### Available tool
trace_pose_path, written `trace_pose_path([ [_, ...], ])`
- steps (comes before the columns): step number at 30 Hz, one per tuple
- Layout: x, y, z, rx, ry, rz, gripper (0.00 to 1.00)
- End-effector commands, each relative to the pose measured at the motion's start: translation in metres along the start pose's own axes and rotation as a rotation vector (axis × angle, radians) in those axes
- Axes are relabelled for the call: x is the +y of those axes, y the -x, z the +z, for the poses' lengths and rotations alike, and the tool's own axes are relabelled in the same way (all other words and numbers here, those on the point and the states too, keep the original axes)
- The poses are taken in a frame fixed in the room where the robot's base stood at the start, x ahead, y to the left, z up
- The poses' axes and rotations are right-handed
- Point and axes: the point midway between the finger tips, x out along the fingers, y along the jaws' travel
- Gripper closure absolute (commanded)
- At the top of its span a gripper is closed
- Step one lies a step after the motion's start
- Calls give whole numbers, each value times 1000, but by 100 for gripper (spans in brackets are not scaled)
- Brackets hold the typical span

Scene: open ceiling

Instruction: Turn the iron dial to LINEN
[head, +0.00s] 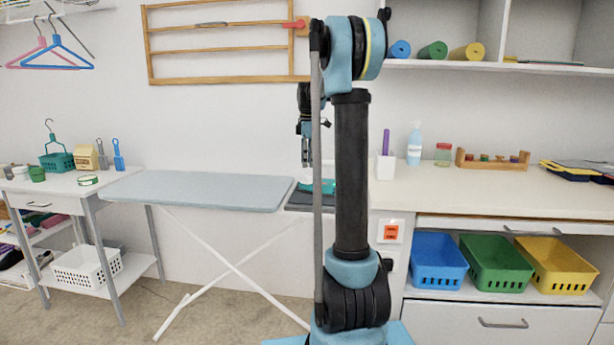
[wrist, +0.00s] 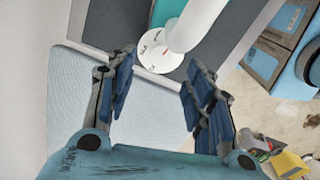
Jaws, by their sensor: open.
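The iron shows in the head view as a teal shape (head: 326,187) on the dark rest at the right end of the ironing board (head: 200,190), partly hidden by my arm. In the wrist view a white round dial (wrist: 153,52) with small dark lettering sits beside a thick white bar (wrist: 196,20). The lettering is too small to read surely, and the bar covers part of the dial. A little teal (wrist: 168,10) shows behind. My gripper (wrist: 158,88) is open and empty, its fingertips apart from the dial. In the head view my gripper (head: 306,155) points down above the iron.
The dark grey rest (wrist: 215,55) lies under the iron, with the pale board cover (wrist: 75,85) beside it. The counter at right holds a white cup (head: 385,168), a pump bottle (head: 415,148) and a jar (head: 443,154). The board's left part is clear.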

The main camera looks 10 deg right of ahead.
Motion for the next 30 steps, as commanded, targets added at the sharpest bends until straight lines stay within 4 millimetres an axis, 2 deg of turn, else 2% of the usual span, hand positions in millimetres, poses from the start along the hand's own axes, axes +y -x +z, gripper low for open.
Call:
trace_pose_path([
  [3,0,-21,0,0,0,0,52],
  [10,0,-49,0,0,0,0,52],
  [15,0,-58,0,0,0,0,52],
  [23,0,-59,0,0,-1,0,52],
  [24,0,-59,0,0,-1,0,54],
  [30,0,-59,0,0,-1,0,97],
])
